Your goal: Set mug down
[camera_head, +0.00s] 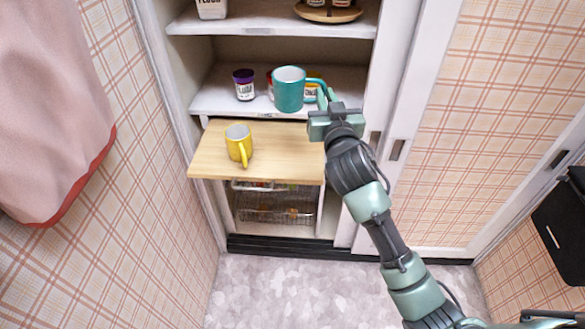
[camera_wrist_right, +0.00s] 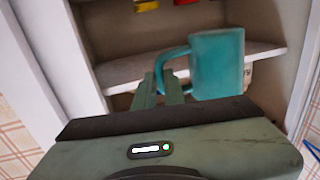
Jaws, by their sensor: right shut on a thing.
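A teal mug (camera_head: 288,90) is held in the air by its handle, in front of the lower cupboard shelf and above the wooden pull-out board (camera_head: 212,163). My right gripper (camera_head: 326,99) is shut on the mug's handle, to the right of the mug body. In the right wrist view the teal mug (camera_wrist_right: 217,63) hangs just past my right fingertips (camera_wrist_right: 165,82) and looks near upright. A yellow mug (camera_head: 238,144) stands on the pull-out board. My left gripper is not in view.
A jar with a purple lid (camera_head: 244,84) stands on the shelf (camera_head: 222,98), with other jars partly hidden behind the teal mug. The board is bare right of the yellow mug. A wire basket (camera_head: 275,207) sits below. A pink cloth (camera_head: 52,100) hangs at left.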

